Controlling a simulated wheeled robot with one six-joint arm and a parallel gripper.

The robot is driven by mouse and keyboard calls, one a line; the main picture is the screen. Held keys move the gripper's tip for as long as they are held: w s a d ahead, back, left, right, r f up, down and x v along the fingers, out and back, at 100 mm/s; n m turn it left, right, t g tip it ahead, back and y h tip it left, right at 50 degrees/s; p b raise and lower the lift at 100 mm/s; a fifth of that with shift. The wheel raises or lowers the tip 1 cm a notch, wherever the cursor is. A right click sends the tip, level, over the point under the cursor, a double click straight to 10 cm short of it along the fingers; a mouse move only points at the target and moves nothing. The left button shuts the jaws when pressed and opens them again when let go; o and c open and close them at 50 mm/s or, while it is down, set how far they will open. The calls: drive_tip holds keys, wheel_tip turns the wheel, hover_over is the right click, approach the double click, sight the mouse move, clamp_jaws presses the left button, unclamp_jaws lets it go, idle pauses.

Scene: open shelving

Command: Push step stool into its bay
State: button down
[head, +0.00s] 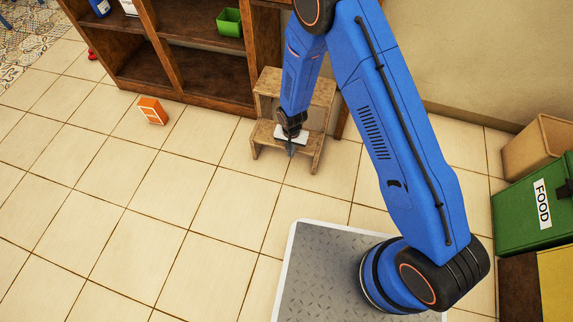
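A wooden step stool (263,132) with two steps stands on the tiled floor in front of the right part of the shelving. Its upper step is at the back, close to the shelf front, and its legs rest on the floor. My gripper (290,152) points down at the front edge of the stool's lower step. I cannot tell whether it touches the stool, and its fingers are too small and overlapped to show whether they are open or shut. My blue arm hides part of the upper step and the bay behind it.
The brown open shelving (210,97) runs along the back; a green bin (229,22) sits on a shelf. An orange box (153,111) and a small red object (92,54) lie on the floor. A green FOOD bin (535,205) and a cardboard box (535,148) stand right. Front-left floor is clear.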

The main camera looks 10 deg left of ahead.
drive_tip(key=w+d, duration=0.2)
drive_tip(key=w, duration=2.5)
drive_tip(key=shift+w, duration=0.3)
drive_tip(key=shift+d, duration=0.1)
